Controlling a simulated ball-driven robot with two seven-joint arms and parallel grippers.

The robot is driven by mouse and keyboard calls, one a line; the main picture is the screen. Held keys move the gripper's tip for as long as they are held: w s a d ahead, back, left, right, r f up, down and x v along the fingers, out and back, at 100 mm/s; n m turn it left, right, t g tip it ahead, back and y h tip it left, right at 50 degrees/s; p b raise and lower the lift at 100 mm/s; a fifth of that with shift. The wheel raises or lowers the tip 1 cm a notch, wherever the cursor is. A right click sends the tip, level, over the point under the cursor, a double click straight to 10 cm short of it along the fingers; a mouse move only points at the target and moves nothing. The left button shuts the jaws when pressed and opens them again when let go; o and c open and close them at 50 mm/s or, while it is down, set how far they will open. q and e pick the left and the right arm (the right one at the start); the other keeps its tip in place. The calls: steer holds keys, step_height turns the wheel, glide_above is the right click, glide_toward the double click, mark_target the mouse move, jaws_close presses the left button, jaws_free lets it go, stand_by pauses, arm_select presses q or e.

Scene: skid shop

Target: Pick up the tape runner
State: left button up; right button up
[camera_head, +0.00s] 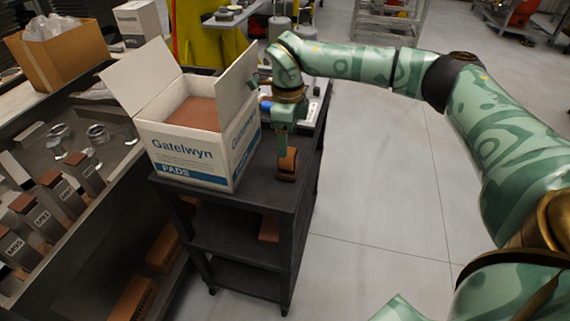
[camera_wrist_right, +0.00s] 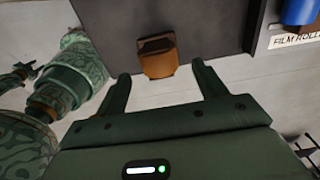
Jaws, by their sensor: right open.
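A small orange-brown object with a dark top, which looks to be the tape runner (camera_head: 287,165), sits near the right edge of the dark cart top (camera_head: 262,190). My right gripper (camera_head: 286,148) is just above it, pointing down, and partly covers it in the head view. In the right wrist view the tape runner (camera_wrist_right: 160,60) lies just beyond the tips and between the lines of the two spread fingers. The right gripper (camera_wrist_right: 165,73) is open and holds nothing. My left gripper is not in view.
An open white Gatelwyn pads carton (camera_head: 190,158) stands left of the gripper on the cart. Behind the gripper is a blue item (camera_wrist_right: 300,12) by a film roll label (camera_wrist_right: 296,41). Floor right of the cart is clear.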

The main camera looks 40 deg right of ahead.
mark_target(289, 150)
steer(key=shift+s+f+b, duration=0.35)
steer(key=shift+s+f, duration=0.1)
steer(key=shift+f, duration=0.15)
steer(key=f, duration=0.1)
steer(key=f+b, duration=0.1)
steer(key=f, duration=0.2)
steer(key=shift+w, duration=0.3)
steer(key=shift+s+r, duration=0.1)
steer(key=shift+r, duration=0.05)
steer(key=shift+c, duration=1.2)
steer(key=c, duration=1)
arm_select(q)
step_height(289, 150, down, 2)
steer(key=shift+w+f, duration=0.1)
arm_select(e)
steer(key=shift+o, duration=0.2)
